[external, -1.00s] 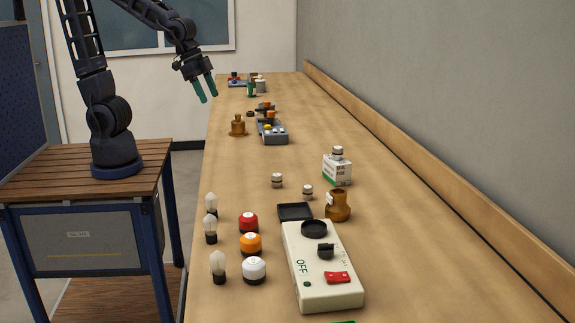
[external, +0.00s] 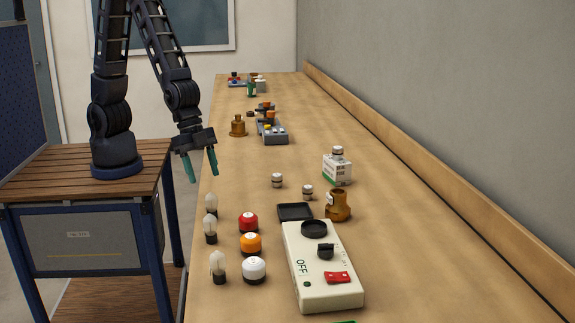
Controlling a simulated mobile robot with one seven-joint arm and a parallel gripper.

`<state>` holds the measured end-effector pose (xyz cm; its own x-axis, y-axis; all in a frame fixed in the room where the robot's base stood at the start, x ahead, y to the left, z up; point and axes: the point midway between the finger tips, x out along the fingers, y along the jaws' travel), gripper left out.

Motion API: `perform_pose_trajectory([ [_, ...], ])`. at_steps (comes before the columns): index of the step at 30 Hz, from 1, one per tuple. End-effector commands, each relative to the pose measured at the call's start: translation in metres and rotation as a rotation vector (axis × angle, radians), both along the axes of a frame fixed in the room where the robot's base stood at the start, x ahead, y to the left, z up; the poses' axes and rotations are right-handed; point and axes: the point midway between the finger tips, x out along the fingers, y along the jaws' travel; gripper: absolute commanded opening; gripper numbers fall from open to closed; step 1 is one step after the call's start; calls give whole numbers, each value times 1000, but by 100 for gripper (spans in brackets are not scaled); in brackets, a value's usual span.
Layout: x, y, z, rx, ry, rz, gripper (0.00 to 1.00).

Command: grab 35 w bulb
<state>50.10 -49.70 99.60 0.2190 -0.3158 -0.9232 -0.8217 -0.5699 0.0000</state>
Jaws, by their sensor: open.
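Three clear bulbs with dark bases stand upright in a column along the left edge of the long bench: a far bulb (external: 211,204), a middle bulb (external: 211,228) and a near bulb (external: 218,267). I cannot read any wattage on them, so I cannot tell which is the 35 W one. My gripper (external: 202,179) has two green fingers pointing down, spread apart and empty. In the picture it is just above the far bulb, near the bench's left edge, apart from all three bulbs.
A cream switch box (external: 318,278), black tray (external: 295,212), brass fitting (external: 338,206) and fuse box (external: 338,170) lie further right. The bench's (external: 400,230) right side is clear.

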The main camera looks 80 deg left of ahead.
Motion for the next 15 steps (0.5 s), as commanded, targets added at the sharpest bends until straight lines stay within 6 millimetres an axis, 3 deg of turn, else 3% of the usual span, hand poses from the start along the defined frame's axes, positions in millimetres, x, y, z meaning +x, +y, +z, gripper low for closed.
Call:
perform_pose_trajectory([
  [15, 11, -16, -48, 2, 2, 0, 57],
])
